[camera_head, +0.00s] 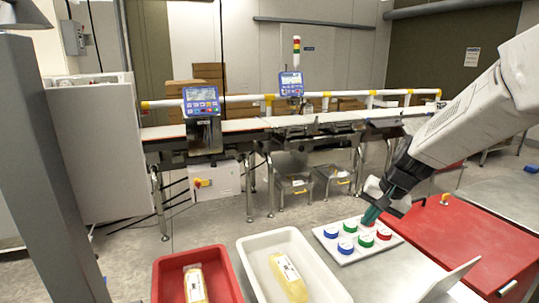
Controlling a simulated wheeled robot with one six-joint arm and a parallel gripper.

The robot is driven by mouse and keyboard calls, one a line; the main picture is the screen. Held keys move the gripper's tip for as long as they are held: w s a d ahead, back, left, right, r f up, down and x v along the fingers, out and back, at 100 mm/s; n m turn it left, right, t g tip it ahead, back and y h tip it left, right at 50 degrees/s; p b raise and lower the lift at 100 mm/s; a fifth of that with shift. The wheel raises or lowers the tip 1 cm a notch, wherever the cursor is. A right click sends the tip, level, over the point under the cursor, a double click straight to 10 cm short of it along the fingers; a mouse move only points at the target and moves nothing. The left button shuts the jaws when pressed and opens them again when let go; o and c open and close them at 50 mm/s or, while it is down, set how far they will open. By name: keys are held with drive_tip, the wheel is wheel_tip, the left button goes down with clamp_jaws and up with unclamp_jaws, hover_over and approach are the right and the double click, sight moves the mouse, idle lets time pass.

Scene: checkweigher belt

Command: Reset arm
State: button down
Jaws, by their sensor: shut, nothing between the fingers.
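My arm reaches in from the right edge, and my gripper (371,215) points down at its lower left end. Its green fingertips are shut with nothing between them. They are over the far edge of a white button panel (347,255) that bears several blue, green and red buttons. The fingertips are close to a green button (365,241); I cannot tell whether they touch the panel.
A red tray (233,291) and a white tray (249,252) each hold a yellow labelled package. The checkweigher belt (235,125) with two blue displays runs behind.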

drive_tip(key=s+r+n+g+h, duration=0.1)
drive_tip(key=s+r, duration=0.3)
drive_tip(key=s, duration=1.3)
drive_tip(key=s+r+n+h, duration=0.2)
drive_tip(key=s+r+n, duration=0.2)
drive_tip(key=s, duration=1.2)
drive_tip(key=shift+s+d+r+g, duration=0.2)
drive_tip(key=shift+s+g, duration=0.2)
